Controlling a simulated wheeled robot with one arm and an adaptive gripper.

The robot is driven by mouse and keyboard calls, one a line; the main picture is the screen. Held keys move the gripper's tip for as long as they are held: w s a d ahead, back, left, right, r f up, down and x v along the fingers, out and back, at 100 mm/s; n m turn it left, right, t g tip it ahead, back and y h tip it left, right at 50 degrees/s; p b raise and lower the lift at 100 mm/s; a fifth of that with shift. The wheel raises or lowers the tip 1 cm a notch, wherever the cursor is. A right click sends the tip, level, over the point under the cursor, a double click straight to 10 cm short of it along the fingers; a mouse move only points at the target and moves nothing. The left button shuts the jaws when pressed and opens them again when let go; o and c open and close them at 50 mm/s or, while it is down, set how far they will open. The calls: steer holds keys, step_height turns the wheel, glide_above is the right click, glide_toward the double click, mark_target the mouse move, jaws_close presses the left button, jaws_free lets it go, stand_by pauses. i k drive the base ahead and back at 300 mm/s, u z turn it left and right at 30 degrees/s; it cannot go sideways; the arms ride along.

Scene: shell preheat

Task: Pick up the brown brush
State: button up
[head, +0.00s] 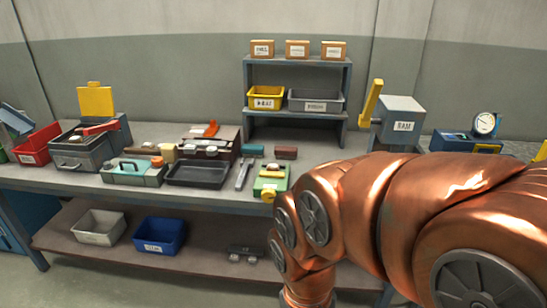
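A small dark reddish-brown block (286,153) lies on the workbench (335,160), right of the middle of the bench and in front of the shelf. It may be the brown brush, but it is too small to tell for sure. A similar teal block (252,150) lies just left of it. My copper arm fills the lower right of the head view, to the right of these blocks. My gripper is not in view.
A green box (271,180) stands in front of the brown block, close to my arm. A dark tray (198,175) and a teal box (133,172) sit further left. A shelf (297,61) holds bins and cartons. My arm hides part of the bench.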

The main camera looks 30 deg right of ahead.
mark_target(289, 153)
steer(key=u, duration=0.5)
steer(key=k, duration=1.2)
steer(key=z, duration=0.25)
steer(key=i, duration=0.6)
steer(key=z, duration=1.1)
steer(key=i, duration=0.95)
steer(key=u, duration=0.35)
steer(key=i, duration=0.9)
steer(key=u, duration=1)
steer(key=i, duration=0.2)
steer(key=u, duration=0.25)
